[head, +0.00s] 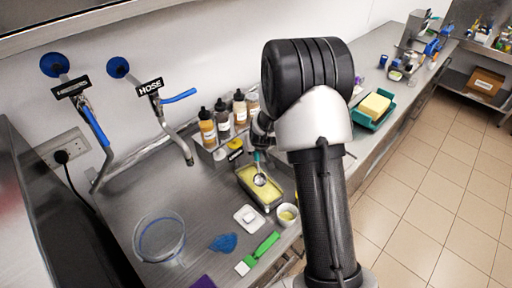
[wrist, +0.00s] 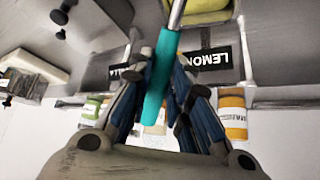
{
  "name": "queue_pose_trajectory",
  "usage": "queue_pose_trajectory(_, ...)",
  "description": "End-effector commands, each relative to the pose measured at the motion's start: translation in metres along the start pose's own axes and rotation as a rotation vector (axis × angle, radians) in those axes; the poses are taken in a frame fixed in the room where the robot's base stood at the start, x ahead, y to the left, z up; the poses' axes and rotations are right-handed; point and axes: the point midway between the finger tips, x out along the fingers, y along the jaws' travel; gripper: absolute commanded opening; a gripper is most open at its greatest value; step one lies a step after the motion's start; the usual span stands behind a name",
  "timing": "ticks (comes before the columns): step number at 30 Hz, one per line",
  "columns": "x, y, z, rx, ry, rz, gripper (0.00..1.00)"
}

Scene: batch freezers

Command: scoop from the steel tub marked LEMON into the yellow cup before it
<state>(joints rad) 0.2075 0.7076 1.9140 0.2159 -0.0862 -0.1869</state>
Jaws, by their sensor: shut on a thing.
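The steel tub (head: 244,174) holds pale yellow contents and stands on the steel counter. A black LEMON label (wrist: 210,60) shows upside down in the wrist view, beside the tub's yellow contents (wrist: 200,8). My gripper (head: 261,143) is above the tub's far end, shut on the teal handle of a scoop (wrist: 159,80). The scoop's metal bowl (head: 260,180) is over or in the tub's contents; I cannot tell whether it touches them. A small pale cup with yellow inside (head: 287,215) stands in front of the tub, to its lower right.
Several sauce bottles (head: 223,118) stand in a rack behind the tub. A white square dish (head: 249,219), a blue cloth (head: 224,242), a green-handled scraper (head: 262,249) and a glass bowl (head: 159,238) lie left and front. A green tray with a yellow block (head: 371,112) is farther right.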

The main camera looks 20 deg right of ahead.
Motion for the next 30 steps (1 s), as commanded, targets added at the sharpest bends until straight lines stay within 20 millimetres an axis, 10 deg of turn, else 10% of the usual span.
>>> queue_pose_trajectory(15, 0.022, 0.0, 0.027, -0.001, 0.002, 0.0, 0.0)
queue_pose_trajectory(30, 0.0, 0.0, 0.055, -0.001, 0.001, 0.0, 0.0)
